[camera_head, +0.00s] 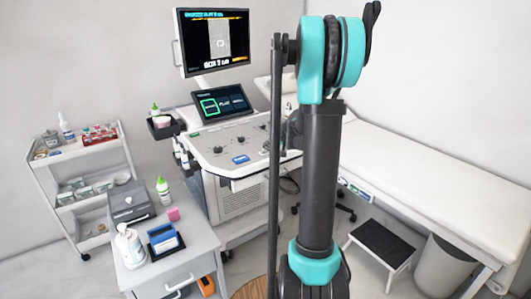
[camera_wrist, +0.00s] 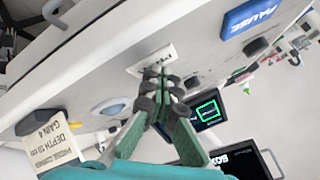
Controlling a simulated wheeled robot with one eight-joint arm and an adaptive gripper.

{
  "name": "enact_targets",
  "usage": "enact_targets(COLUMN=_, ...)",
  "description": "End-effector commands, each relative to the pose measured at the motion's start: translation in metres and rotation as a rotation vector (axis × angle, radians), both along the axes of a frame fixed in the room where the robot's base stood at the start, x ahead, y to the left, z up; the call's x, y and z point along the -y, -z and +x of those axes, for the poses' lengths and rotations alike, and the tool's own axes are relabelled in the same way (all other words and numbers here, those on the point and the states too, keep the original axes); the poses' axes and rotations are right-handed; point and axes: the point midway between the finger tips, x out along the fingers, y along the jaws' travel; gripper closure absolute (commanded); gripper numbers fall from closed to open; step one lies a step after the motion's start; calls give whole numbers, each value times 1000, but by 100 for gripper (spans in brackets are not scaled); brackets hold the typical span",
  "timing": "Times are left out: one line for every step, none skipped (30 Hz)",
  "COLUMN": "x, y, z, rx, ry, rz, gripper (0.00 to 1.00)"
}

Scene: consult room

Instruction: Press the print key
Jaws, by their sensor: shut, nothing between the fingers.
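The ultrasound machine's control panel (camera_head: 225,141) stands left of my arm in the head view. In the wrist view the panel (camera_wrist: 85,75) fills the upper left, seen at a tilt. A white key or plate with small dark lettering (camera_wrist: 151,58) lies just beyond my fingertips; I cannot read it surely as the print key. A blue key marked PAUSE (camera_wrist: 251,17) is further right, and shows in the head view (camera_head: 240,159). My gripper (camera_wrist: 161,73) is shut and empty, its tips close to the white key; contact cannot be told. My arm hides the gripper in the head view.
A monitor (camera_head: 213,41) and a touch screen (camera_head: 221,105) rise behind the panel.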

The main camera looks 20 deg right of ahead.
Motion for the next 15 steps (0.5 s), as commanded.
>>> enact_targets(x=0, y=-1, z=0, rx=-1, ry=-1, rz=0, gripper=100)
enact_targets(x=0, y=-2, z=0, rx=-1, ry=-1, rz=0, gripper=100)
enact_targets(x=0, y=-3, z=0, rx=-1, ry=-1, rz=0, gripper=100)
enact_targets(x=0, y=-5, z=0, rx=-1, ry=-1, rz=0, gripper=100)
enact_targets(x=0, y=-6, z=0, rx=-1, ry=-1, rz=0, gripper=100)
enact_targets(x=0, y=-8, z=0, rx=-1, ry=-1, rz=0, gripper=100)
enact_targets(x=0, y=-9, z=0, rx=-1, ry=-1, rz=0, gripper=100)
enact_targets(x=0, y=-11, z=0, rx=0, ry=0, rz=0, gripper=100)
enact_targets(x=0, y=-13, z=0, rx=0, ry=0, rz=0, gripper=100)
enact_targets(x=0, y=-14, z=0, rx=0, ry=0, rz=0, gripper=100)
enact_targets(x=0, y=-15, z=0, rx=0, ry=0, rz=0, gripper=100)
enact_targets(x=0, y=-16, z=0, rx=0, ry=0, rz=0, gripper=100)
enact_targets(x=0, y=-16, z=0, rx=0, ry=0, rz=0, gripper=100)
enact_targets(x=0, y=-17, z=0, rx=0, ry=0, rz=0, gripper=100)
enact_targets(x=0, y=-16, z=0, rx=0, ry=0, rz=0, gripper=100)
